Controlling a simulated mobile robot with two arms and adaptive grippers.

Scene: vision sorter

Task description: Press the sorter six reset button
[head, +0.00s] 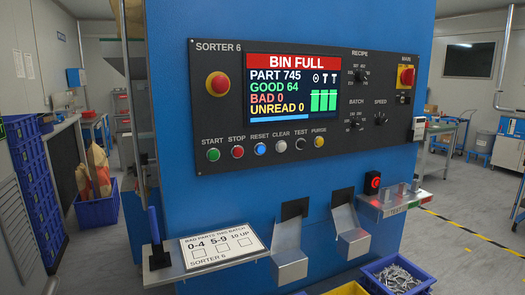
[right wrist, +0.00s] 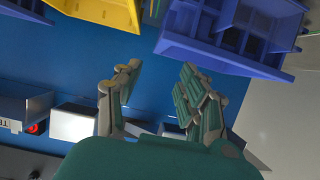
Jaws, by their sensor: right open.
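The Sorter 6 control panel (head: 310,105) is a dark plate on the front of a blue machine in the head view. Its blue RESET button (head: 260,149) is in the lower row, between the red STOP button (head: 237,152) and the white CLEAR button (head: 281,146). The screen (head: 280,88) reads BIN FULL. Neither gripper shows in the head view. In the right wrist view my right gripper (right wrist: 157,72) is open and empty, with its fingers spread apart below the bins. The reset button is not visible in that view.
Metal chutes (head: 289,262) and a shelf with a bad-parts card (head: 222,246) stick out below the panel. A blue bin of metal parts (head: 372,284) and a yellow bin (head: 346,290) stand lower right. Stacked blue crates (head: 32,190) stand at left. Nothing covers the button row.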

